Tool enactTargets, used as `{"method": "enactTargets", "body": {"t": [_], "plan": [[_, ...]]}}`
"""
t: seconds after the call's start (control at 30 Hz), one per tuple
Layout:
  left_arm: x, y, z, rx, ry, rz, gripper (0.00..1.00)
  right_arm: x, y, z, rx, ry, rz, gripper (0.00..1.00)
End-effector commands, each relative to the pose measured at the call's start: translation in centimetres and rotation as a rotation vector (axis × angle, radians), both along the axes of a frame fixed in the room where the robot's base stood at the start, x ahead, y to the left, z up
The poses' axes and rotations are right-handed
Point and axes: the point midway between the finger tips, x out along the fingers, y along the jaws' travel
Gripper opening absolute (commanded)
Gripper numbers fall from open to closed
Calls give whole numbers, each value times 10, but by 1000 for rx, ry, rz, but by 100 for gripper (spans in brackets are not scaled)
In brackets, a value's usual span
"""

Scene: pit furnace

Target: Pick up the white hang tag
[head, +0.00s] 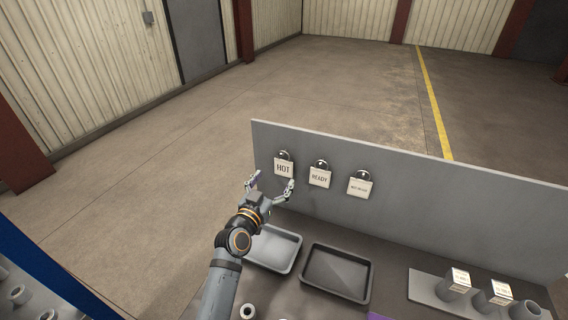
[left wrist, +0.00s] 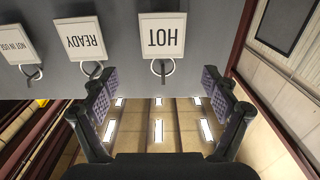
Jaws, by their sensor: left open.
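Three pale, whitish square tags hang by rings from hooks on an upright grey panel. They read HOT (head: 283,169), READY (head: 320,177) and, at the right, small print (head: 359,188) that reads NOT IN USE in the left wrist view (left wrist: 17,45). My left gripper (head: 272,180) is open and empty in front of the panel, by the HOT tag. In the left wrist view, upside down, the HOT tag (left wrist: 162,36) and its ring lie ahead, between the lines of the two open fingers (left wrist: 156,78). The right gripper is not in view.
The grey panel (head: 450,200) rises behind the bench. A light grey tray (head: 270,266) and a dark tray (head: 336,298) lie below the tags. A block (head: 425,287) with cylinders and small labelled boxes stands at the right. Open floor lies beyond the panel.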

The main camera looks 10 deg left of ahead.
Motion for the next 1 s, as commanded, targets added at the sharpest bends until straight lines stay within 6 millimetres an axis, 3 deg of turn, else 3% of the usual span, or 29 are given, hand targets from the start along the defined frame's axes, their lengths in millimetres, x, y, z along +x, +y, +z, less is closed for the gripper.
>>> {"method": "enactTargets", "body": {"t": [0.13,0.27,0.4,0.6,0.83,1.0], "plan": [[14,-3,1,-1,1,-1,87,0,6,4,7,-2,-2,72],[17,-3,2,-1,0,-1,87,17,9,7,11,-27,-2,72],[39,-4,9,0,0,-1,87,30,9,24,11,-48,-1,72],[65,-8,6,-1,0,0,87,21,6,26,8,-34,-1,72],[67,-9,4,-1,1,0,87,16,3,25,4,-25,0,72],[66,-9,4,-1,1,0,65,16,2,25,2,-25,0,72]]}}
